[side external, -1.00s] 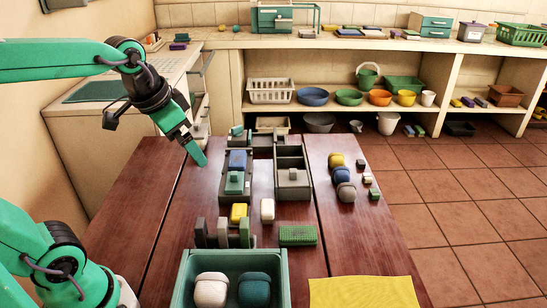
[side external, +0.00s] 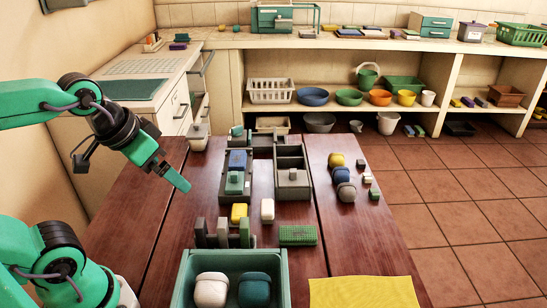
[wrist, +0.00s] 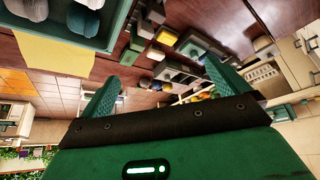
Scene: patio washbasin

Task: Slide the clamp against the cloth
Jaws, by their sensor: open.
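A dark narrow fixture (side external: 222,191) stands on the wooden table. It holds a blue block (side external: 237,159), which may be the cloth, and a teal block with a knob on top (side external: 235,182), which may be the clamp, just in front of it. I cannot tell whether the two touch. The fixture also shows in the wrist view (wrist: 197,46), small and tilted. My gripper (side external: 186,185) is above the table, left of the fixture and apart from it. In the wrist view its two fingers (wrist: 160,88) are spread with nothing between them.
A dark two-compartment tray (side external: 306,192) stands right of the fixture. A yellow block (side external: 239,212), a white block (side external: 267,209) and a rack (side external: 224,240) stand in front. A green bin (side external: 283,283) holds two rolls. A yellow sheet (side external: 362,292) lies at front right.

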